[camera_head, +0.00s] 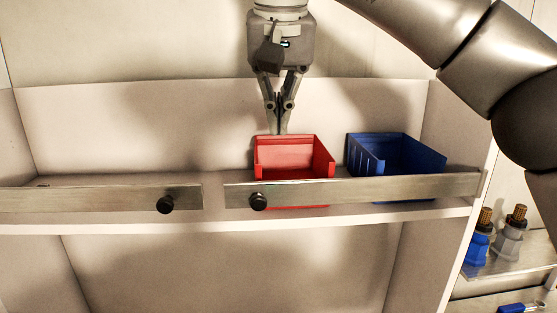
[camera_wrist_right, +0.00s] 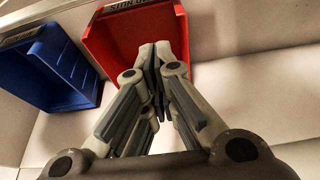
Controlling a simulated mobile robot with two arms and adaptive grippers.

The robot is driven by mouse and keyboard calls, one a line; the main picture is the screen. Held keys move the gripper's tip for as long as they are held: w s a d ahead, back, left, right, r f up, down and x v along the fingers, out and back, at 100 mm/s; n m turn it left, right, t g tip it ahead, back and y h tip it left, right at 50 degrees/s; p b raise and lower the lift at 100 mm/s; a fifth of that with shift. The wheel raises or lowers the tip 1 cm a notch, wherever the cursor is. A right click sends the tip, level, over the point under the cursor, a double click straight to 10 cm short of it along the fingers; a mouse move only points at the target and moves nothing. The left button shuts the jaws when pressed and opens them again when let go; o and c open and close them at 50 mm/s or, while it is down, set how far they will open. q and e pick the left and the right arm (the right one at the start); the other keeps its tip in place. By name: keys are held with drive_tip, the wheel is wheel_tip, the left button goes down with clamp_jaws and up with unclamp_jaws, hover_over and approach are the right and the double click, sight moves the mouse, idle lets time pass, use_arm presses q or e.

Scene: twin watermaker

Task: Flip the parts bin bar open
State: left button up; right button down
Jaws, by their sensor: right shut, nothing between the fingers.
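The right metal bar (camera_head: 370,188) with a black knob (camera_head: 258,202) runs across the front of the shelf, in front of a red bin (camera_head: 293,157) and a blue bin (camera_head: 400,155). A second metal bar (camera_head: 95,199) with a black knob (camera_head: 165,204) lies to its left. My right gripper (camera_head: 279,131) is shut and empty, pointing down just above and behind the red bin's back rim. In the right wrist view the fingertips (camera_wrist_right: 156,50) appear in front of the red bin (camera_wrist_right: 120,35). My left gripper is not in view.
The shelf (camera_head: 110,222) is empty behind the left bar. A side wall (camera_head: 460,150) closes the shelf at right. Beyond it, a lower ledge (camera_head: 520,258) holds a blue fitting (camera_head: 478,246) and a grey fitting (camera_head: 510,241). My right arm spans the upper right.

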drive_tip(key=p+x, duration=0.1)
drive_tip(key=x, duration=0.6)
drive_tip(key=shift+d, duration=0.1)
drive_tip(key=shift+s+f+p, duration=0.25)
drive_tip(key=shift+s+p, duration=0.25)
drive_tip(key=shift+s, duration=0.05)
drive_tip(key=shift+s+p, duration=0.4)
drive_tip(key=shift+s, duration=1)
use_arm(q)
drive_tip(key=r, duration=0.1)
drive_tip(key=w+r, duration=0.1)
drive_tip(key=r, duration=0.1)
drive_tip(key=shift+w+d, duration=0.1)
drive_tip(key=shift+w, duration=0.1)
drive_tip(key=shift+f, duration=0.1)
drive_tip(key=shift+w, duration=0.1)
